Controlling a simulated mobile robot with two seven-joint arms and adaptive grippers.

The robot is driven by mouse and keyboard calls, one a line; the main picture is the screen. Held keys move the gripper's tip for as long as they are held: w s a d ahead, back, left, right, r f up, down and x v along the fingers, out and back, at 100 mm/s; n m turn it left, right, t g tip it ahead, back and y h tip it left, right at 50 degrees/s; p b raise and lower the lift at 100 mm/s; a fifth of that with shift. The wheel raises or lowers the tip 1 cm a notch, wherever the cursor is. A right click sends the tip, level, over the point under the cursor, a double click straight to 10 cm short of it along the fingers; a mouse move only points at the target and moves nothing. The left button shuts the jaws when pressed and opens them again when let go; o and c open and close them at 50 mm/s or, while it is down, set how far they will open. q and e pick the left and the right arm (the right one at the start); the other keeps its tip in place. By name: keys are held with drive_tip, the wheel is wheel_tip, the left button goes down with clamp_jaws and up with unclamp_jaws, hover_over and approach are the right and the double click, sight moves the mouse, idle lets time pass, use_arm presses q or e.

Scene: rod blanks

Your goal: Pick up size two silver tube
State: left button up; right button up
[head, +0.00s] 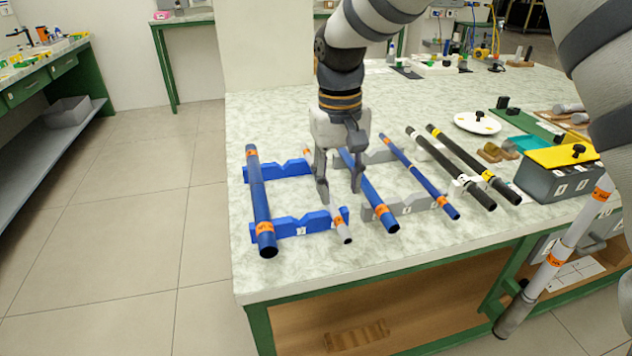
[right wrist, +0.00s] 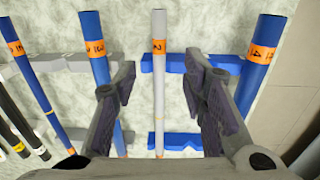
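The silver tube (head: 343,228) with orange labels lies on two blue V-blocks (head: 290,225); its middle is hidden behind my gripper in the head view. In the right wrist view the silver tube (right wrist: 159,95), its label reading 2, runs between the fingers. My right gripper (head: 340,192) is open and empty over the tube, pointing down. In the right wrist view the right gripper's fingers (right wrist: 165,105) stand on either side of the tube, apart from it. Whether the fingertips are at tube height I cannot tell. My left gripper is not in view.
A thick blue tube (head: 261,205) lies left of the silver one. Two blue tubes, one nearer (head: 375,200) and one thinner (head: 425,180), lie right on grey blocks (head: 405,207). Black rods (head: 455,170) lie beyond. A pale orange-labelled tube (head: 570,232) shows at far right.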

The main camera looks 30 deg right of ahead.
sight(340, 220)
drive_tip(key=f, duration=0.7)
drive_tip(key=shift+s+d+f, duration=0.15)
drive_tip(key=shift+s+f, duration=0.05)
drive_tip(key=shift+f, duration=0.15)
clamp_jaws()
